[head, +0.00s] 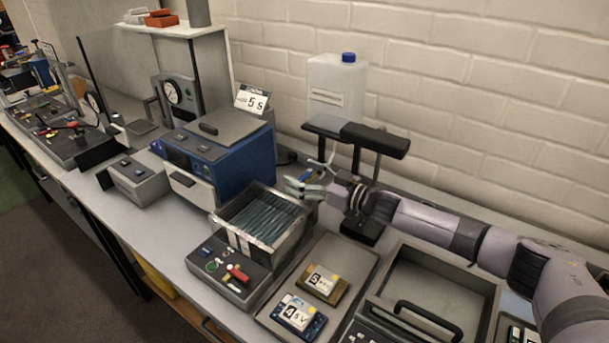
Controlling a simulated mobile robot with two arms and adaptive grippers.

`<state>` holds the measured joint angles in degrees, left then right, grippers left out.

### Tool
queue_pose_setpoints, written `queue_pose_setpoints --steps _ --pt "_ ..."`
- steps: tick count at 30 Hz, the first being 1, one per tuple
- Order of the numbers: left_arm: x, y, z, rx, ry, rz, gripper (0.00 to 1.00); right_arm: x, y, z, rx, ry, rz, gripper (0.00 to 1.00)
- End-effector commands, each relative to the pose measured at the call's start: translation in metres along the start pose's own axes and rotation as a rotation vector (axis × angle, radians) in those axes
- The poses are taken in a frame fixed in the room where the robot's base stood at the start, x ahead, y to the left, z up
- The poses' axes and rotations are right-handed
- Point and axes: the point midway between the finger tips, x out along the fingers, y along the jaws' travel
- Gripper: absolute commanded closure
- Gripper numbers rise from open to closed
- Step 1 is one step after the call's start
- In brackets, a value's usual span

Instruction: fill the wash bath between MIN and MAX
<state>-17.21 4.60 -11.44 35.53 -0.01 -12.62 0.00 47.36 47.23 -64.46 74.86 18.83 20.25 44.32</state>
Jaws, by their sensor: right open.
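The wash bath (303,236) is an open metal tank in the middle of the bench, with bluish, rippled contents. A label plate sits on its front wall; MIN and MAX marks are too small to read, so I cannot tell the level. A translucent canister (337,97) with a blue cap stands on a raised stand behind the bath. A thin pale spout and a small blue part (307,177) are below it. My right gripper (293,187) is open beside the blue part, above the bath's back edge. Contact is unclear. My left gripper is out of view.
A control box (230,272) with a red lever adjoins the bath's front. A blue machine (215,155) stands to the left.

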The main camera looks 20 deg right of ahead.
Motion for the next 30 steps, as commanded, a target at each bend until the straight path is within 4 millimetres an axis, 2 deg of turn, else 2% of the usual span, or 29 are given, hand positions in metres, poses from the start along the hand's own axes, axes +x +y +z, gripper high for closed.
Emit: queue_pose_setpoints --steps 5,8,11,21,25,30 --pt "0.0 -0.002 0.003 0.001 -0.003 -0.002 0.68 -0.001 0.0 0.001 0.0 -0.001 0.001 0.27" --pt "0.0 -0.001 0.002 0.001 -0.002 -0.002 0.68 -0.009 0.001 0.002 0.001 -0.002 0.002 0.27" --pt "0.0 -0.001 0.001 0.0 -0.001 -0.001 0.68 -0.024 0.001 0.002 0.001 -0.003 0.003 0.27" --pt "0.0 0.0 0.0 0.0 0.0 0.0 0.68 -0.095 0.0 0.002 0.0 -0.005 0.001 0.27" --pt "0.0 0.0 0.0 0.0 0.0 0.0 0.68 -0.111 0.001 0.002 0.001 -0.003 0.001 0.27" --pt "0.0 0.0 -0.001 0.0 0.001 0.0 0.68 -0.12 0.0 0.001 0.001 -0.001 0.0 0.27"
